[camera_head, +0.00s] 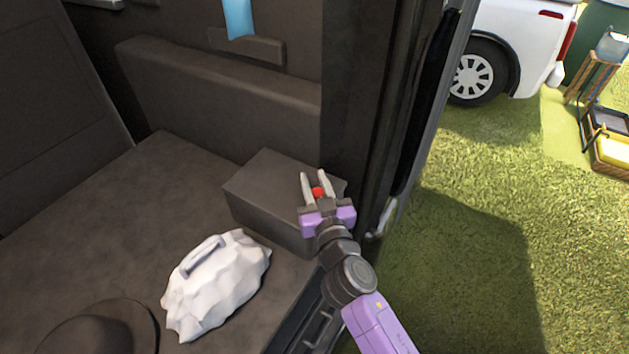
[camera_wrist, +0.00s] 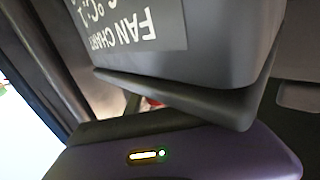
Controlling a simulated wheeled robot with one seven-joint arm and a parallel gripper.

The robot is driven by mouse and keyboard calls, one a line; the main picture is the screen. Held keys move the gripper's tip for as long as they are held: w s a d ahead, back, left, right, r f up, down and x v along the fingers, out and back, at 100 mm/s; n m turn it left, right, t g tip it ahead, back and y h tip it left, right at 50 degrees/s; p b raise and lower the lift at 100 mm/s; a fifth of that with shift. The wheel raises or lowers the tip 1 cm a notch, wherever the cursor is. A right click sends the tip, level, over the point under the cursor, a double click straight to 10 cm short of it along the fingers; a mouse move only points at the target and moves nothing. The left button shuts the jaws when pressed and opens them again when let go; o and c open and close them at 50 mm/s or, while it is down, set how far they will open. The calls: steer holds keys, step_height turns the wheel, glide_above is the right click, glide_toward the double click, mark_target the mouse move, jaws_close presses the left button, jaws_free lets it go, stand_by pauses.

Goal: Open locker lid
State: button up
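A dark grey box-shaped locker (camera_head: 262,190) stands in the rear corner of the vehicle's cargo floor, beside the door frame, in the head view. Its flat top looks closed. My gripper (camera_head: 313,174) is over the right part of the locker's top, with its two pale fingers apart and pointing away from the camera. A small red piece (camera_head: 318,192) shows between the fingers, near their base; I cannot tell whether it belongs to the locker or touches a finger. A bit of red (camera_wrist: 152,101) also shows in the wrist view, mostly hidden by dark parts.
A crumpled white bag (camera_head: 215,285) lies on the cargo floor left of my arm. A dark hat-like object (camera_head: 100,330) sits at the bottom left. The door frame (camera_head: 372,110) rises just right of the locker. Open grass (camera_head: 480,250) lies outside, with a white vehicle (camera_head: 515,45) beyond.

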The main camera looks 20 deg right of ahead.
jaws_close()
steer(key=shift+r, duration=0.1)
stand_by(1.1)
